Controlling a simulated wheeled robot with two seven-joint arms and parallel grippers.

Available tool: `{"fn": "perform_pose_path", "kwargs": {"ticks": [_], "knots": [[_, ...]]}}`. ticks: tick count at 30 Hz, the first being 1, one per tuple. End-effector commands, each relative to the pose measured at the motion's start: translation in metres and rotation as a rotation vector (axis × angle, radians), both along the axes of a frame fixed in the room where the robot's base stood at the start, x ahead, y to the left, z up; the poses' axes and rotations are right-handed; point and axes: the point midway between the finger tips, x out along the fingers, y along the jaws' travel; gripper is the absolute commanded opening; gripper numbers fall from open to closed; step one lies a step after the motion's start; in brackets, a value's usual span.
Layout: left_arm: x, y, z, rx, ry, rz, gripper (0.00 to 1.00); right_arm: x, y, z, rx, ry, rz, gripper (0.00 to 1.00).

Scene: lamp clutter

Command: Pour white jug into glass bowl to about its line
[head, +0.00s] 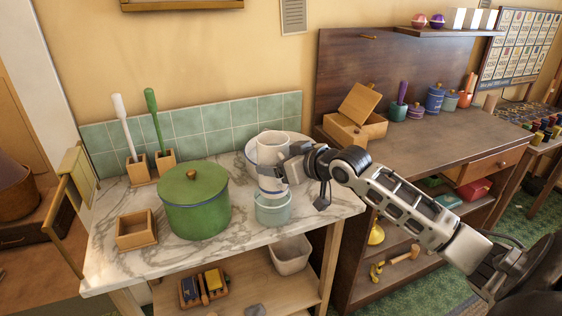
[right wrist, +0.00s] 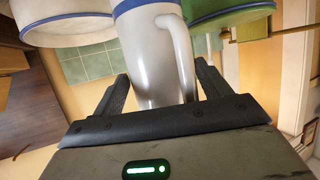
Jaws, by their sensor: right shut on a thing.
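The white jug (head: 272,151), with a blue band low on it, is held by my right gripper (head: 287,168) and looks about upright. In the right wrist view the jug (right wrist: 148,60) and its handle stand between the two fingers (right wrist: 160,92). The pale blue-green glass bowl (head: 273,211) stands on the marble top, directly below the jug in the head view. The gap between them is hard to judge. I cannot make out the bowl's line, its contents or any flow. My left gripper is not in view.
A white blue-rimmed dish (head: 251,152) stands close behind the jug. A lidded green pot (head: 195,205) stands left of the bowl. An open wooden box (head: 136,230) and two brushes in holders are further left. The marble front edge (head: 245,244) is near the bowl.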

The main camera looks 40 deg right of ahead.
Motion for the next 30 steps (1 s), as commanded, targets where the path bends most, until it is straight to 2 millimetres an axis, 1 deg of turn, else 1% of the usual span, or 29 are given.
{"fn": "perform_pose_path", "kwargs": {"ticks": [1, 11, 12, 16, 20, 30], "knots": [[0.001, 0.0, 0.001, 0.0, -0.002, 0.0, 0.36, 0.001, 0.0, 0.004, -0.001, -0.01, 0.0, 0.4], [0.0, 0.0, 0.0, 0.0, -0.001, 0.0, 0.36, -0.019, 0.023, 0.001, 0.001, -0.01, -0.018, 0.4], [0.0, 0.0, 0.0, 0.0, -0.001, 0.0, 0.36, -0.023, 0.03, 0.0, 0.004, -0.008, -0.02, 0.4], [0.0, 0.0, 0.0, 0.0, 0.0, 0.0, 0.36, -0.037, 0.046, -0.001, 0.004, -0.01, -0.037, 0.4], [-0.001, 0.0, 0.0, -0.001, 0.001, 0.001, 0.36, -0.055, 0.067, -0.003, 0.006, -0.008, -0.055, 0.4], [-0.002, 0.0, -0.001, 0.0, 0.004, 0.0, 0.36, -0.11, 0.133, -0.01, 0.011, -0.006, -0.115, 0.4]]}}
